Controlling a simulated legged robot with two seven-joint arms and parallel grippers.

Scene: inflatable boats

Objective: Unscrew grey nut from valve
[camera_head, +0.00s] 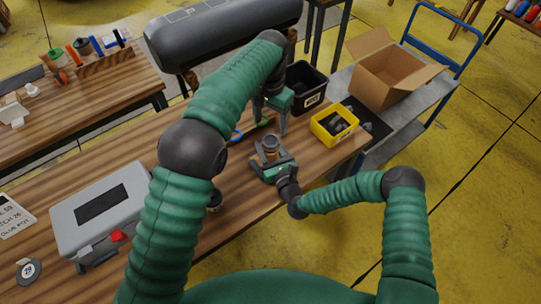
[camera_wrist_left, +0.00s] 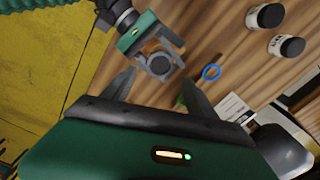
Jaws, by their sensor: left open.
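The valve (camera_head: 270,146) stands on the wooden bench, with a brownish body and a grey round top. In the left wrist view the grey nut (camera_wrist_left: 160,64) shows as a dark round ring from above. My right gripper (camera_head: 272,160) has its fingers on both sides of the valve and appears closed on it; it also shows in the left wrist view (camera_wrist_left: 158,62). My left gripper (camera_head: 270,124) is open and empty, beyond the valve in the head view and apart from it. Its fingers show in the left wrist view (camera_wrist_left: 158,78). The threads are hidden.
A blue ring (camera_wrist_left: 211,72) lies on the bench near the valve. A yellow bin (camera_head: 334,124) and a black bin (camera_head: 305,88) stand at the bench's far right. A grey case (camera_head: 100,210) sits at left. Two jars (camera_wrist_left: 266,15) stand nearby. A cart holds a cardboard box (camera_head: 390,75).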

